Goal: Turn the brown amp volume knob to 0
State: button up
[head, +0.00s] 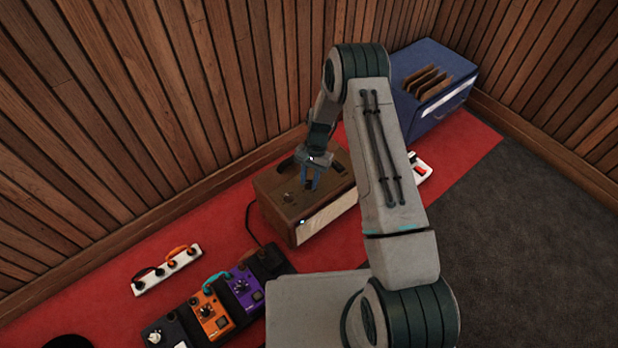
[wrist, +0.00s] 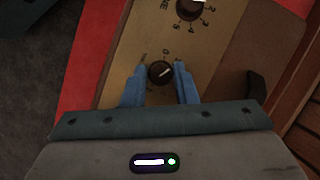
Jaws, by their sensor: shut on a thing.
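The brown amp (head: 281,216) stands on the red carpet, with its control panel on top. It also shows in the wrist view (wrist: 231,60), with a tan panel. My gripper (head: 311,184) reaches down to the panel from above. In the wrist view its blue fingers (wrist: 161,78) are on either side of a dark round knob (wrist: 159,72) with a pale pointer mark, and they are shut on it. Printing around this knob is small; a 0 shows above it. A second knob (wrist: 189,9) with numbers sits at the top edge of the wrist view.
A blue crate (head: 432,75) with brown boards stands behind at the right. Purple (head: 243,289) and orange (head: 211,312) pedals lie at the front left, near a white power strip (head: 166,270). A wooden wall is close behind the amp. A dark handle (wrist: 257,86) shows on the amp.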

jog(key=n, duration=0.2)
jog(key=n+h, duration=0.1)
jog(key=n, duration=0.1)
jog(key=shift+s+a+g+h, duration=0.1)
jog(key=shift+g+h, duration=0.2)
jog(key=shift+g, duration=0.1)
jog(key=shift+a+n+h, duration=0.1)
jog(key=shift+n+h, duration=0.5)
jog(key=shift+n, duration=1.2)
jog(key=o, duration=1)
jog(key=shift+r+p, duration=0.1)
jog(key=shift+p, duration=0.2)
jog(key=p+v, duration=0.4)
jog(key=v, duration=0.9)
jog(key=shift+a+r, duration=0.15)
jog(key=shift+r, duration=0.15)
jog(key=shift+r, duration=0.1)
